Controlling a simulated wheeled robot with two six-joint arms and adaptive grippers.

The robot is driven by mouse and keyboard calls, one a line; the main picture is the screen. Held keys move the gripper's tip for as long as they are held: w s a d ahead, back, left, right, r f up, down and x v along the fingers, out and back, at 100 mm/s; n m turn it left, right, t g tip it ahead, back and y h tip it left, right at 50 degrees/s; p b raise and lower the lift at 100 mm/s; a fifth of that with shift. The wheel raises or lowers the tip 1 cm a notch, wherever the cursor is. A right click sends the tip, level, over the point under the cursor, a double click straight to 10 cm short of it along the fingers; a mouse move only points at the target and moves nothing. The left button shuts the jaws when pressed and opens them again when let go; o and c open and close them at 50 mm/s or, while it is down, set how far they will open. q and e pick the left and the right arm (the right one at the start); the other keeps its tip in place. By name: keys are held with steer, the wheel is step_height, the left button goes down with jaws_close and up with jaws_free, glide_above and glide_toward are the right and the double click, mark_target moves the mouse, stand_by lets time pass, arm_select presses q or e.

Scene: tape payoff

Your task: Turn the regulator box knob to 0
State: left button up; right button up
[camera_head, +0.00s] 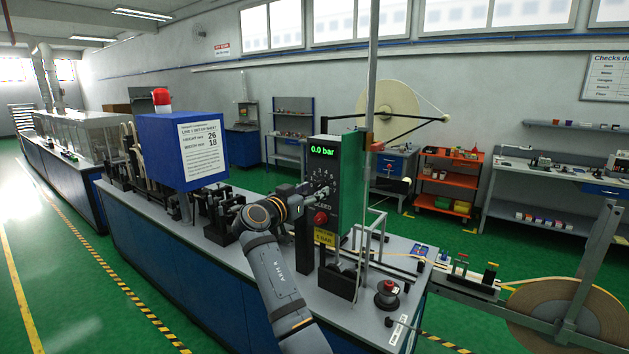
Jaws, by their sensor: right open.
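The regulator box (352,185) is a tall green box with a dark front face, standing on the machine bench. Its green display (322,152) reads 0.0 bar. Scale marks show below the display. My right gripper (325,189) is at the front face, just below these marks, and is open. The knob is largely hidden behind the gripper, so I cannot tell its angle or whether the fingers touch it. A red button (321,218) and a yellow label (325,238) sit lower on the face. My left gripper is not in view.
A blue box (160,150) with a white sheet and red lamp stands left of my arm. Black fixtures (337,281) and a round red-topped part (387,292) stand on the bench (345,312). A thin upright post rises beside the regulator box. A large tape reel (570,315) is at right.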

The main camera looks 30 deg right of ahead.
steer(key=shift+x, duration=0.8)
steer(key=shift+a, duration=0.1)
jaws_close()
